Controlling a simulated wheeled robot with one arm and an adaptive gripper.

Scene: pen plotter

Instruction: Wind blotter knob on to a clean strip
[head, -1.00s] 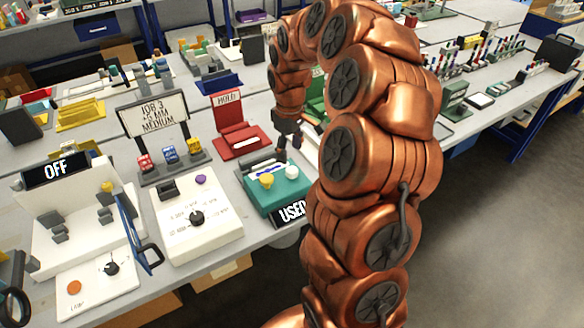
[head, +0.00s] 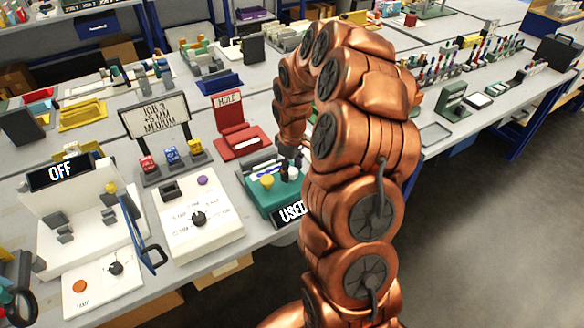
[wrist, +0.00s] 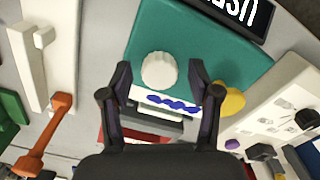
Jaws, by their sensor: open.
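The blotter is a teal box (head: 268,205) near the front edge of the bench; its top also shows in the wrist view (wrist: 210,52). A white knob (wrist: 159,71) stands on it, with a yellow knob (wrist: 230,99) to its right. A white strip with a blue squiggle (wrist: 172,103) lies beside the knobs. A black sign (head: 291,212) on its front reads USED. My gripper (wrist: 160,68) is open over the box, one finger on each side of the white knob. I cannot tell whether the fingers touch it. In the head view it is partly hidden by my arm.
A red HOLD stand (head: 237,140) is behind the blotter. A white dial panel (head: 199,222) stands close on its left. A job sign (head: 157,112) and small coloured blocks (head: 171,155) stand farther back left. An OFF machine (head: 80,210) is at far left.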

